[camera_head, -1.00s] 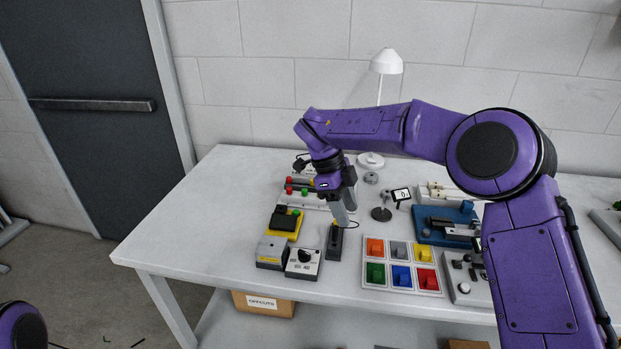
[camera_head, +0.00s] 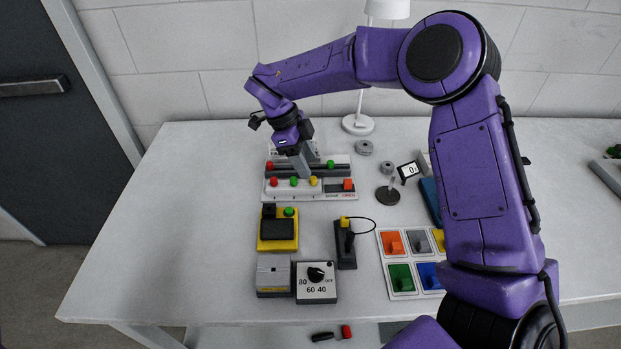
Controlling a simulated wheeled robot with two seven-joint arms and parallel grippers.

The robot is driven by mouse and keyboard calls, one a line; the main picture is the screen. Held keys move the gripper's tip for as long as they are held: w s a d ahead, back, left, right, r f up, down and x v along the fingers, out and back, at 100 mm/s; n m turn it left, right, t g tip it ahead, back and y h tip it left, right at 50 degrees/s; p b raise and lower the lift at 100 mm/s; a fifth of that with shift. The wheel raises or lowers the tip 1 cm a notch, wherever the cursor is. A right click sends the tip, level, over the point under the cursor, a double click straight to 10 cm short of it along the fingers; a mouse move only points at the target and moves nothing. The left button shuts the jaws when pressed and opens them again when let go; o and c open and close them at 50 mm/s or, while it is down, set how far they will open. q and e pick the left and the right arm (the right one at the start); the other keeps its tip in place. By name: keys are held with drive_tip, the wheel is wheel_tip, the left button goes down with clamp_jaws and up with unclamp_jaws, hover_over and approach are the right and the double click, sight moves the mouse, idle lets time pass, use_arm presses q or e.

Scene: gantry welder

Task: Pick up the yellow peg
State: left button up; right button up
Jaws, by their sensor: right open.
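The yellow peg (camera_head: 313,181) stands in the front row of a white peg board (camera_head: 330,196), right of a green peg (camera_head: 294,181) and a red peg (camera_head: 273,182). My right gripper (camera_head: 304,174) points down over the board, its fingers just behind and left of the yellow peg's top. It is open with nothing seen between the fingers. I cannot tell whether a finger touches the peg. My left gripper is not in view.
In front stand a yellow box (camera_head: 278,232), a grey box (camera_head: 274,275), a dial box (camera_head: 317,283) and a black joystick-like unit (camera_head: 345,250). A tray of coloured blocks (camera_head: 404,287) lies right. A lamp (camera_head: 358,124) stands behind. The table's left side is clear.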

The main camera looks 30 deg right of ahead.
sight(313, 178)
drive_tip(key=f, duration=0.2)
drive_tip(key=d+f, duration=0.1)
drive_tip(key=f, duration=0.1)
drive_tip(key=f+p, duration=0.1)
drive_tip(key=f, duration=0.1)
drive_tip(key=shift+w+d, duration=0.35)
drive_tip(key=shift+s+r, duration=0.25)
drive_tip(key=shift+s, duration=0.2)
drive_tip(key=shift+c, duration=0.3)
drive_tip(key=shift+w+f, duration=0.1)
drive_tip(key=shift+w, duration=0.1)
clamp_jaws()
